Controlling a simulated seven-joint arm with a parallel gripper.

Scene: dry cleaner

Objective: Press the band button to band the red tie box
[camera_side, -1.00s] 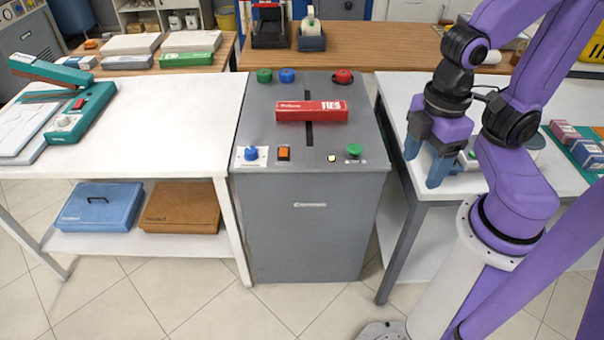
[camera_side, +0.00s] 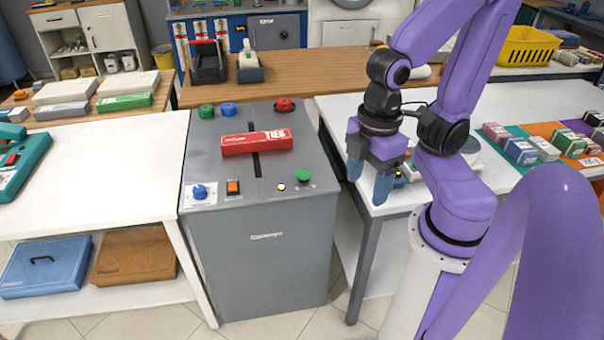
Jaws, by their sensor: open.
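The red tie box (camera_side: 257,142) lies on top of the grey banding machine (camera_side: 266,222), across its dark slot. Along the machine's front edge are a blue knob (camera_side: 199,192), a square orange button (camera_side: 233,187), a small lit yellowish lamp (camera_side: 281,187) and a green button (camera_side: 303,177). Behind the box are a green button (camera_side: 206,110), a blue button (camera_side: 228,108) and a red button (camera_side: 284,104). I cannot read which is the band button. My gripper (camera_side: 368,181) is open and empty, pointing down, to the right of the machine near the right table's front edge.
A white table (camera_side: 100,165) stands left of the machine, mostly clear, with a teal device (camera_side: 22,168) at its far left. The right white table (camera_side: 440,98) holds several small boxes on coloured mats. A wooden counter (camera_side: 325,72) runs behind.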

